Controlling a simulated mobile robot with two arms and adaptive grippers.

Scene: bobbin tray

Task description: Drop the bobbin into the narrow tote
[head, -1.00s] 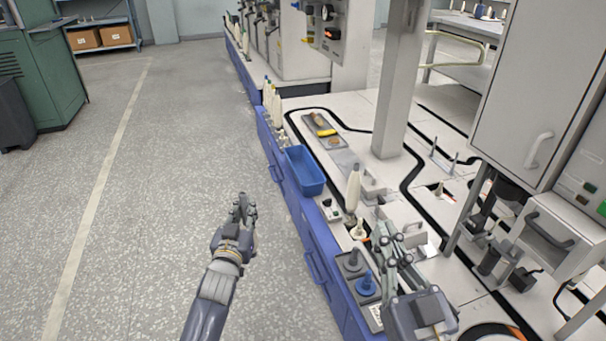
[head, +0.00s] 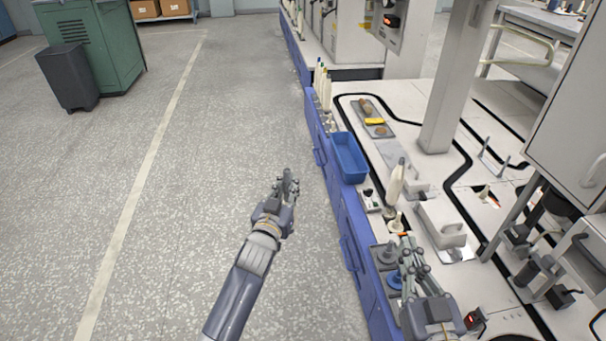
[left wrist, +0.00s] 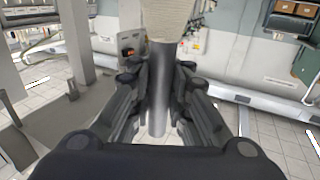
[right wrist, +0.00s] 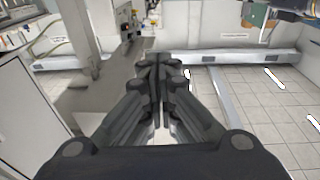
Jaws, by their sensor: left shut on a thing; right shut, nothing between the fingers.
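The narrow tote (head: 356,177) looks like the long blue bin on the near edge of the white counter, in the head view. My left gripper (head: 288,178) is over the floor, left of the tote and apart from it. In the left wrist view it is shut on the bobbin (left wrist: 160,85), a grey tube with cream winding at the top edge, where it is cut off. The bobbin is hard to make out in the head view. My right gripper (head: 408,248) is shut and empty over the counter's near end; its fingers meet in the right wrist view (right wrist: 160,65).
A standing cream cone (head: 397,180) and small fixtures stand between the tote and my right gripper. A grey tray (head: 384,131) with brown and yellow items lies behind the tote. A grey post (head: 448,90) rises from the counter.

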